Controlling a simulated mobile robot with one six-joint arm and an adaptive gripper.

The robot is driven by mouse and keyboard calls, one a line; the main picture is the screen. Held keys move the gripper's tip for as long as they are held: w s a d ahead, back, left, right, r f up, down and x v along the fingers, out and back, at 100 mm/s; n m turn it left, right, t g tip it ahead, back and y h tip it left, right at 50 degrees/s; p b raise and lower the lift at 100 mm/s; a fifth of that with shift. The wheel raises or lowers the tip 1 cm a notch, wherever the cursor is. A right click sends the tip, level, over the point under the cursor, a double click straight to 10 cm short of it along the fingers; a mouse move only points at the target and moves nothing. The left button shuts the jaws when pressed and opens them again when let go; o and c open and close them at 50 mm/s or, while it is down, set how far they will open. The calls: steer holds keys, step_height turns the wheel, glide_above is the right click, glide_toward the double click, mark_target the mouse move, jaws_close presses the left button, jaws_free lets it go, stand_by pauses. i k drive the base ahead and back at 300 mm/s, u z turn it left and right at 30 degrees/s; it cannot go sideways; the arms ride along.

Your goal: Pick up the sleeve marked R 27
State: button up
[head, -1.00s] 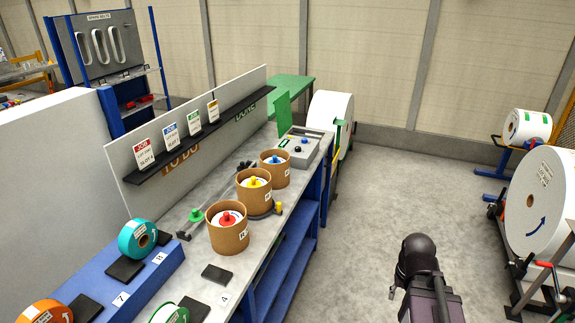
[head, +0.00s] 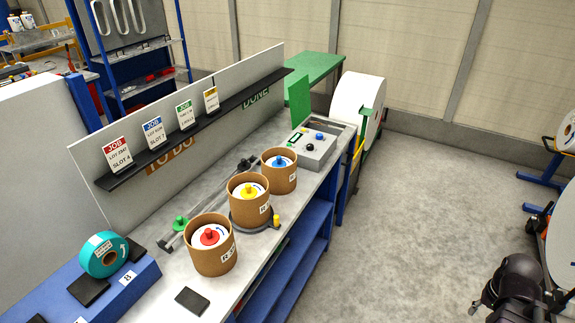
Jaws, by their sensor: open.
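Three brown cardboard sleeves stand upright in a row on the grey bench, each around a white roll with a coloured knob. The nearest sleeve (head: 214,261) has a red knob, and its label starts with R. The middle sleeve (head: 243,213) has a yellow knob and sits on a dark round base. The farthest sleeve (head: 285,183) has a blue knob. Their label numbers are too small to read surely, so I cannot tell which is R 27. Part of my dark arm shows at the bottom right, well away from the sleeves. I cannot make out my gripper.
A grey control box (head: 317,149) stands at the bench's far end. A teal roll (head: 101,258) stands on the blue rack at left. A dark pad (head: 192,300) lies in front of the nearest sleeve. A job-card shelf (head: 200,127) runs behind. The floor (head: 420,215) at right is clear.

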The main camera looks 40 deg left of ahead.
mark_target(282, 181)
steer(key=u, duration=0.1)
steer(key=i, duration=0.75)
steer(key=u, duration=0.55)
steer(key=i, duration=0.6)
steer(key=u, duration=0.35)
